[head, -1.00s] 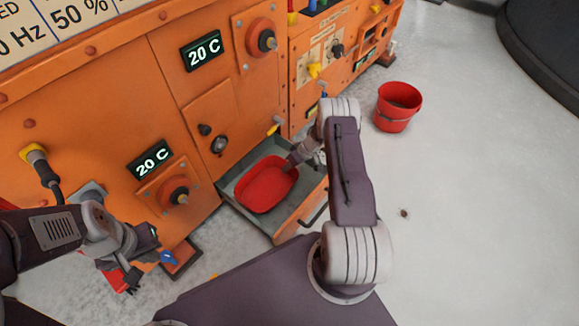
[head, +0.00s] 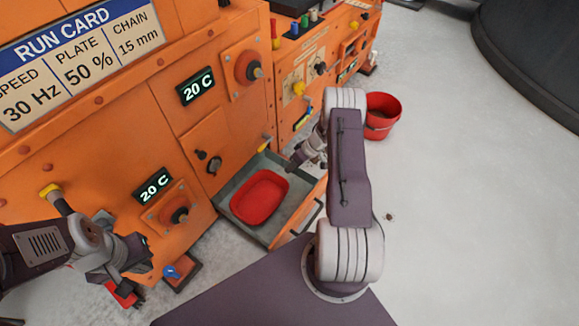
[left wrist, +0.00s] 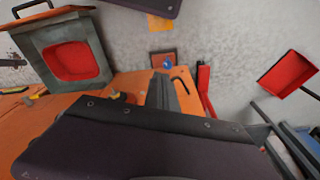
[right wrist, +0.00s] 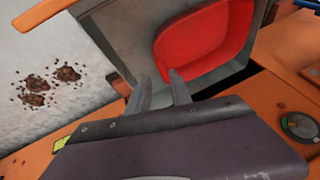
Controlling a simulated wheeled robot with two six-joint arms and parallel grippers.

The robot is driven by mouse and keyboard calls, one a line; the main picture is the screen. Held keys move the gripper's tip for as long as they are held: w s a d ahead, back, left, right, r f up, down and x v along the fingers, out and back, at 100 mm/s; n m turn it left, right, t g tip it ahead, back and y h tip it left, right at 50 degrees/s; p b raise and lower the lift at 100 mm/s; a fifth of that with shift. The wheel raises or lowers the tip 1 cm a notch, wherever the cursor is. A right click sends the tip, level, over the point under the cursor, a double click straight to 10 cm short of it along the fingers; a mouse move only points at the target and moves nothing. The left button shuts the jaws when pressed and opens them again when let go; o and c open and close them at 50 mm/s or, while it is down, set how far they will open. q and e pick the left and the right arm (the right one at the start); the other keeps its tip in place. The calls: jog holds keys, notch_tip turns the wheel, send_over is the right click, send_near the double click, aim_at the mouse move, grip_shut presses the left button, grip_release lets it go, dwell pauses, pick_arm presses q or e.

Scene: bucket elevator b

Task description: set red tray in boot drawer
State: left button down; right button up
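The red tray (head: 260,196) lies inside the pulled-out grey boot drawer (head: 237,222), with drawer floor showing around it. It looks flat. The tray also shows in the left wrist view (left wrist: 73,61) and, partly, in the right wrist view (right wrist: 208,42). My right gripper (head: 294,163) is above the drawer's right side, clear of the tray in the head view. Its fingers (right wrist: 160,80) are apart with nothing between them. My left gripper (head: 148,266) is low at the left, away from the drawer. Its fingers (left wrist: 164,78) look together and empty.
The orange machine (head: 110,120) with knobs and displays stands behind the drawer. A small tray with a blue item (head: 180,271) lies on the floor left of the drawer. A red bucket (head: 382,116) stands at the right. The floor at right is mostly clear.

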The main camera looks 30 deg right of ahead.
jog(key=w+a+r+m+t+h, duration=0.1)
jog(key=w+r+h, duration=0.15)
jog(key=r, duration=0.45)
jog(key=w+a+r+t+h, duration=0.2)
jog(key=w+r, duration=0.1)
jog(key=r, duration=0.5)
jog(key=s+a+r+g, duration=0.1)
jog(key=s+a, duration=0.3)
jog(key=s, duration=0.4)
jog(key=s+a+r+m+g, duration=0.1)
jog(key=s+a+r, duration=0.3)
jog(key=s, duration=0.4)
jog(key=s+a+r+m+g, duration=0.1)
jog(key=s+a+r+g, duration=0.1)
jog(key=s+a, duration=0.3)
jog(key=s+g, duration=0.1)
jog(key=s, duration=0.2)
jog(key=shift+a+r+y, duration=0.15)
jog(key=shift+a+y, duration=0.1)
jog(key=shift+y, duration=0.1)
jog(key=shift+s, duration=0.15)
